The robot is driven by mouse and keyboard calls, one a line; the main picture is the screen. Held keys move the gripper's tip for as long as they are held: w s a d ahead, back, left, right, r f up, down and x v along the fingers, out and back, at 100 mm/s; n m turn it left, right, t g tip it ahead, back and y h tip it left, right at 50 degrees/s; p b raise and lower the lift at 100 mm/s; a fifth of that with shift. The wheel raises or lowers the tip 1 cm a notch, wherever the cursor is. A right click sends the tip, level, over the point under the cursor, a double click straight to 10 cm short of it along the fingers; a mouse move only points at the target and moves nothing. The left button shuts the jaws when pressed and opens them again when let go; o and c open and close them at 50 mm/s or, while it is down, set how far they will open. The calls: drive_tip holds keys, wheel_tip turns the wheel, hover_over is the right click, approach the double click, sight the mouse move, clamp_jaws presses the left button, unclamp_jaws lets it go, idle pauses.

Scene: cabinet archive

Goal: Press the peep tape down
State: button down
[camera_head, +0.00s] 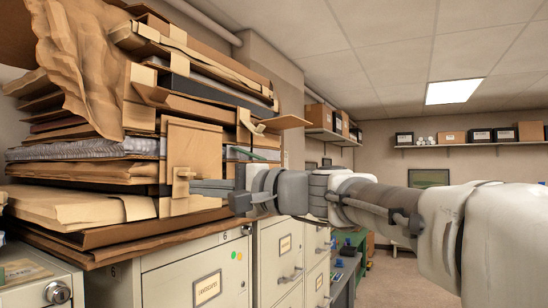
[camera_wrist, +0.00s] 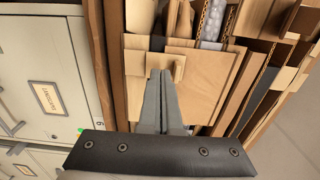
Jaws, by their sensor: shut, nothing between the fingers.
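My gripper (camera_head: 196,187) is shut, with its fingertips at a small tan tab (camera_head: 182,176) on the front of an upright light-brown panel (camera_head: 194,146). The panel stands against the front of a tall stack of folders and cardboard. In the wrist view the shut fingers (camera_wrist: 164,76) reach the tab (camera_wrist: 178,69) and overlap it; whether they touch it I cannot tell. The panel (camera_wrist: 205,92) spreads behind the fingers. Which piece is the peep tape is not clear; the tan tab on the panel is the likeliest. The fingers hide part of the tab and panel.
The stack (camera_head: 90,190) rests on grey filing cabinets (camera_head: 200,275) with labels. A cardboard flap (camera_head: 284,122) juts out right of the panel. Shelves with boxes (camera_head: 480,136) line the far wall. The air right of the stack is open around my arm.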

drive_tip(key=shift+b+v, duration=1.05)
drive_tip(key=shift+v, duration=1.95)
drive_tip(key=b+v, duration=0.2)
drive_tip(key=v, duration=1.5)
wheel_tip(320, 180, down, 13)
drive_tip(key=s+h, duration=0.2)
drive_tip(key=h, duration=0.3)
drive_tip(key=s+d+f+n+h, duration=0.1)
drive_tip(key=s+d+f+h, duration=0.2)
drive_tip(key=f, duration=0.5)
drive_tip(key=s+d+f+n+h, duration=0.2)
drive_tip(key=s+d+f+h, duration=0.1)
drive_tip(key=f, duration=0.6)
drive_tip(key=s+d+f+n+g+h, duration=0.1)
drive_tip(key=s+d+f+h, duration=0.3)
drive_tip(key=f, duration=0.5)
drive_tip(key=shift+s+f+h, duration=0.2)
drive_tip(key=shift+h, duration=0.6)
